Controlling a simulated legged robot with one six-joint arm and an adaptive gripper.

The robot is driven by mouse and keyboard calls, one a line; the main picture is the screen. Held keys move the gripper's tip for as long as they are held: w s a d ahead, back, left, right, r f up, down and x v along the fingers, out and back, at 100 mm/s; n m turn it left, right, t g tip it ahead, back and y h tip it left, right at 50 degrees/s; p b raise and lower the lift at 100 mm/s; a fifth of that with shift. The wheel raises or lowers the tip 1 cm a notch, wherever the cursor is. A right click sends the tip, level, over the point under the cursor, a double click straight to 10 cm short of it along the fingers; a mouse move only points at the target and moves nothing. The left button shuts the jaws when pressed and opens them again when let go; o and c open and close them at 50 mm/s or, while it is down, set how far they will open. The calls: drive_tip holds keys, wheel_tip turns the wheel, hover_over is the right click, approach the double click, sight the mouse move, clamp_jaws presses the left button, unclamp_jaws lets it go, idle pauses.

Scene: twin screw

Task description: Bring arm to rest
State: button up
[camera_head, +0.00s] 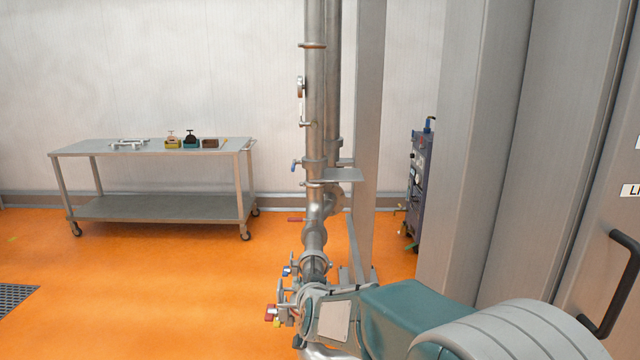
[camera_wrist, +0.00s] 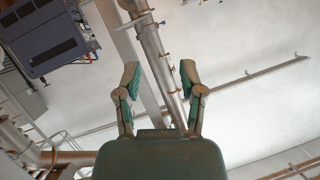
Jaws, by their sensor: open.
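My arm shows at the bottom right of the head view, with its teal and grey links low in front of the pipes. My gripper (camera_wrist: 158,80) shows in the wrist view with its two fingers spread apart and nothing between them. Behind the fingers are a steel pipe (camera_wrist: 158,60) and a pale wall or ceiling. The gripper's fingertips cannot be made out clearly in the head view.
A vertical steel pipe (camera_head: 315,90) with valves stands in the middle, close to my arm. A wheeled metal table (camera_head: 150,207) with small items stands at the back left. Grey cabinets (camera_head: 500,130) fill the right. The orange floor (camera_head: 150,280) is open at left.

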drive_tip(key=s+d+r+n+g, duration=0.1)
drive_tip(key=s+d+r+g, duration=0.15)
drive_tip(key=s+d, duration=0.4)
drive_tip(key=s+d+r+g, duration=0.1)
drive_tip(key=s+d+r, duration=0.25)
drive_tip(key=s, duration=0.65)
drive_tip(key=s+d+f+g+h, duration=0.1)
drive_tip(key=s+d, duration=0.3)
drive_tip(key=s, duration=0.5)
drive_tip(key=s+d+f+g+h, duration=0.1)
drive_tip(key=s+d+g, duration=0.2)
drive_tip(key=s, duration=0.6)
drive_tip(key=shift+s+d+f+h, duration=0.25)
drive_tip(key=shift+d+f+h, duration=0.15)
drive_tip(key=shift+d, duration=0.3)
